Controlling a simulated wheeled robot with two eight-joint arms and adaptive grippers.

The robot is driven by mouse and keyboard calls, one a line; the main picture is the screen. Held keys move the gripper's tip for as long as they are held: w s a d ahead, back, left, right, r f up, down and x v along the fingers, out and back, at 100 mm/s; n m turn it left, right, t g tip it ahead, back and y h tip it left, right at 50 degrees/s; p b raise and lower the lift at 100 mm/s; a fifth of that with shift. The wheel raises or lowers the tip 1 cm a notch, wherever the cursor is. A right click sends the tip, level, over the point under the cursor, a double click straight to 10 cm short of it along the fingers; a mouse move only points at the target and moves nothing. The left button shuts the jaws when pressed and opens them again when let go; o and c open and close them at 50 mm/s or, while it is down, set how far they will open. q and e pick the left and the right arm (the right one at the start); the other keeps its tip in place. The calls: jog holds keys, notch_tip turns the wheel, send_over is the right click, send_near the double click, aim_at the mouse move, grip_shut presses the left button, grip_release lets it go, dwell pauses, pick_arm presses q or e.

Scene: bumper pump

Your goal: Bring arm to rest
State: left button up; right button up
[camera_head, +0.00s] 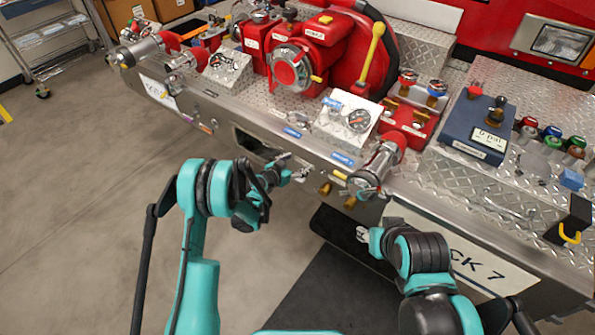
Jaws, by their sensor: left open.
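My left arm comes in from the lower left, and its gripper (293,168) is open and appears empty. It is in front of the metal bumper (225,112), near the dark rectangular opening in its face. I cannot tell whether it touches the bumper. My right gripper (363,236) shows small, just past the end of my teal right arm, below the right pipe outlet and in front of the bumper. It is too small to tell whether it is open or shut.
The bumper carries a red pump (300,50), a gauge box (347,118), a right pipe outlet (378,167), a left pipe outlet (140,48) and a blue box (478,128). A metal cart (45,42) stands far left. The grey floor (80,200) on the left is clear.

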pick_arm(q)
jog(key=shift+r, duration=0.4)
jog(key=shift+r, duration=0.2)
jog(key=s+a+r+n+g+y, duration=0.15)
jog(key=s+a+r, duration=0.25)
jog(key=s+r, duration=0.45)
jog(key=s+a+r+n+g+y, duration=0.15)
jog(key=s+a+r, duration=0.35)
jog(key=r, duration=0.6)
jog(key=s+a+n+y, duration=0.2)
jog(key=s+a, duration=0.2)
jog(key=s, duration=0.9)
jog(key=s+a+n+g+y, duration=0.1)
jog(key=s+a, duration=0.4)
jog(key=s, duration=0.8)
jog(key=shift+s+n+y, duration=0.2)
jog(key=shift+n+y, duration=0.5)
jog(key=shift+y, duration=0.3)
jog(key=shift+d, duration=0.1)
jog(key=shift+c, duration=0.3)
